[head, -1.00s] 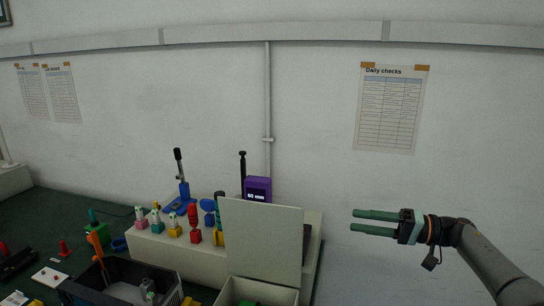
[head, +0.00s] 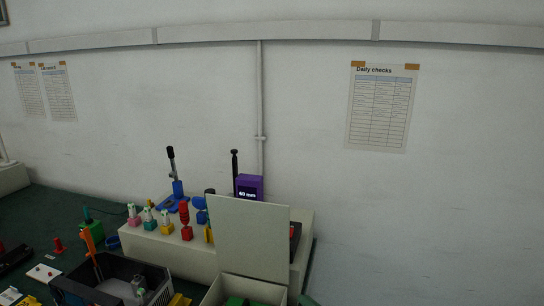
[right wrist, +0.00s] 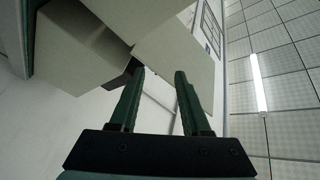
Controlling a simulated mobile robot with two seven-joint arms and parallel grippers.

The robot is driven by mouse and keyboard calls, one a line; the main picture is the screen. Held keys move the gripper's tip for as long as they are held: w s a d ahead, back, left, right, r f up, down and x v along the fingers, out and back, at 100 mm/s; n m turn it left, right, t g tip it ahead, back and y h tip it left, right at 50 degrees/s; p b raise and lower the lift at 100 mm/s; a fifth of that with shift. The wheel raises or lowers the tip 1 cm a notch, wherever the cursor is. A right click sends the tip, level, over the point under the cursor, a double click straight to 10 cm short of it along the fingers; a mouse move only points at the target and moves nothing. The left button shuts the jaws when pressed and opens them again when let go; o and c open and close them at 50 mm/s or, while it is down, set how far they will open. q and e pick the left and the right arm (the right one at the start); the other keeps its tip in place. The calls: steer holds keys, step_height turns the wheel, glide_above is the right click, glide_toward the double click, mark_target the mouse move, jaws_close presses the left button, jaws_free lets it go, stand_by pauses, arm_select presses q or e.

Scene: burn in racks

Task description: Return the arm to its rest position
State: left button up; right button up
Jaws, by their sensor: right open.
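My right gripper (right wrist: 160,98) shows in the right wrist view with its two green fingers apart and nothing between them. In the head view only a green fingertip (head: 309,300) shows at the bottom edge, just right of the open-topped pale box; the rest of that arm is out of frame. In the right wrist view pale box-like surfaces (right wrist: 75,50) lie beyond and to the left of the fingers. My left gripper is in neither view.
A pale upright panel (head: 248,240) stands in front of a raised shelf (head: 140,240) holding several coloured parts and a purple display unit (head: 249,187). A dark bin (head: 75,292) stands at the lower left on the green bench.

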steer(key=s+d+f+g+h, duration=0.1)
steer(key=s+f+h, duration=0.3)
steer(key=s, duration=0.6)
steer(key=s+d+f+n+g+h, duration=0.1)
steer(key=s+d+f+h, duration=0.3)
steer(key=s+f, duration=0.4)
steer(key=s+d+f+g+h, duration=0.2)
steer(key=s+f+h, duration=0.2)
steer(key=s, duration=0.7)
step_height(320, 180, down, 2)
steer(key=shift+s+d+f+n, duration=0.1)
steer(key=shift+s+d+n, duration=0.25)
steer(key=shift+n, duration=0.05)
